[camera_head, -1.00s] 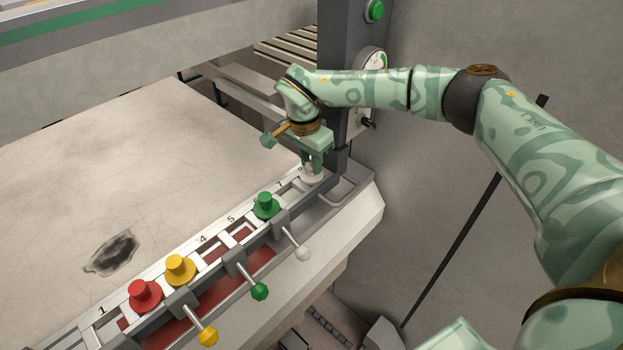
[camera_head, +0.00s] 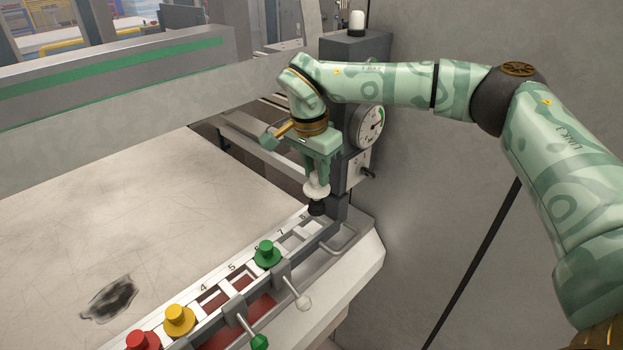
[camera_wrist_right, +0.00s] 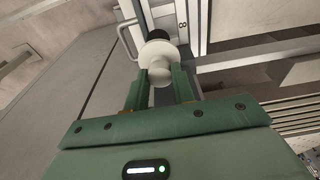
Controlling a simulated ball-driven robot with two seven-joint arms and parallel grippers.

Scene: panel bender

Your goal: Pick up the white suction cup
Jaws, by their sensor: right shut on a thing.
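The white suction cup (camera_head: 316,188) has a white body and a dark lower end. My right gripper (camera_head: 319,176) is shut on its upper part and holds it upright over the far end of the numbered rail (camera_head: 291,242), near slot 8. In the right wrist view the white suction cup (camera_wrist_right: 157,55) sits between the two green fingers of the right gripper (camera_wrist_right: 160,82), its dark end pointing away. I cannot tell whether the dark end touches the rail. My left gripper is not in view.
Green (camera_head: 267,253), yellow (camera_head: 179,320) and red (camera_head: 141,341) cups stand along the rail. Levers with coloured knobs stick out at its front. A grey post with a gauge (camera_head: 370,126) stands close behind the right gripper. A dark patch (camera_head: 109,298) marks the pale table.

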